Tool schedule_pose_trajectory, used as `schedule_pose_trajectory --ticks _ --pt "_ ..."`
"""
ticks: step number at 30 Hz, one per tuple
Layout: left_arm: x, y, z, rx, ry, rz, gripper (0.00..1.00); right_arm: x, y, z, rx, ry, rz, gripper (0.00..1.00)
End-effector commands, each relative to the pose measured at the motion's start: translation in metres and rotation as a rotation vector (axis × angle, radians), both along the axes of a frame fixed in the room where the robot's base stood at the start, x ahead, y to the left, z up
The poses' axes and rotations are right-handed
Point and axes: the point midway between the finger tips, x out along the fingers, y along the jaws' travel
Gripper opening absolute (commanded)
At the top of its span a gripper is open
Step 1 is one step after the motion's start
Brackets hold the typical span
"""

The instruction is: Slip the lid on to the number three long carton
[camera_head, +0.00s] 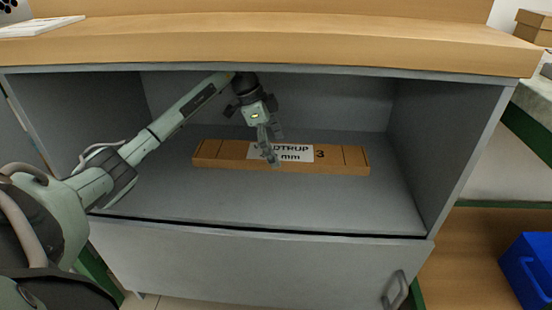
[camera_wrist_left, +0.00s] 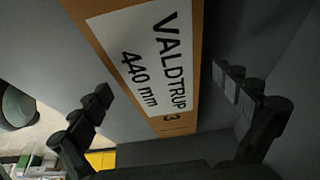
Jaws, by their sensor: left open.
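A long brown carton (camera_head: 220,150) lies flat across the grey shelf of the cabinet, with a white label reading VALDTRUP, mm and a 3. In the left wrist view the carton (camera_wrist_left: 178,118) runs between the fingers, its label reading VALDTRUP 440 mm. My left gripper (camera_head: 270,155) is open, pointing down in front of the middle of the carton and hiding part of the label. In the left wrist view its fingers (camera_wrist_left: 162,84) are spread on either side of the carton. I cannot tell a separate lid from the carton. My right gripper is not in view.
The cabinet's wooden top (camera_head: 270,45) overhangs the compartment, and grey side walls close it left and right. The shelf (camera_head: 290,205) is bare in front of the carton. A drawer front with a handle (camera_head: 395,290) is below. A blue bin (camera_head: 530,268) stands at the right.

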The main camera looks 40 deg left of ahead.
Motion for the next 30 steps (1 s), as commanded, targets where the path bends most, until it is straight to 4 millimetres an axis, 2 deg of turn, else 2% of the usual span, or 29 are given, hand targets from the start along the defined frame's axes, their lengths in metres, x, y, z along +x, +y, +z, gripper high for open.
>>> schedule_pose_trajectory --ticks 10,21,30 --pt "0.0008 -0.0039 -0.0020 -0.001 -0.001 0.001 1.00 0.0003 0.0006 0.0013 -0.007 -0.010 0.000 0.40" --pt "0.0005 -0.0037 -0.0024 0.000 0.000 0.001 0.55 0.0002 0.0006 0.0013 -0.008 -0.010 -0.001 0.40" --pt "0.0005 -0.0031 -0.0016 0.000 0.000 0.001 0.53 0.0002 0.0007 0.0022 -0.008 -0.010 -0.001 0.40"
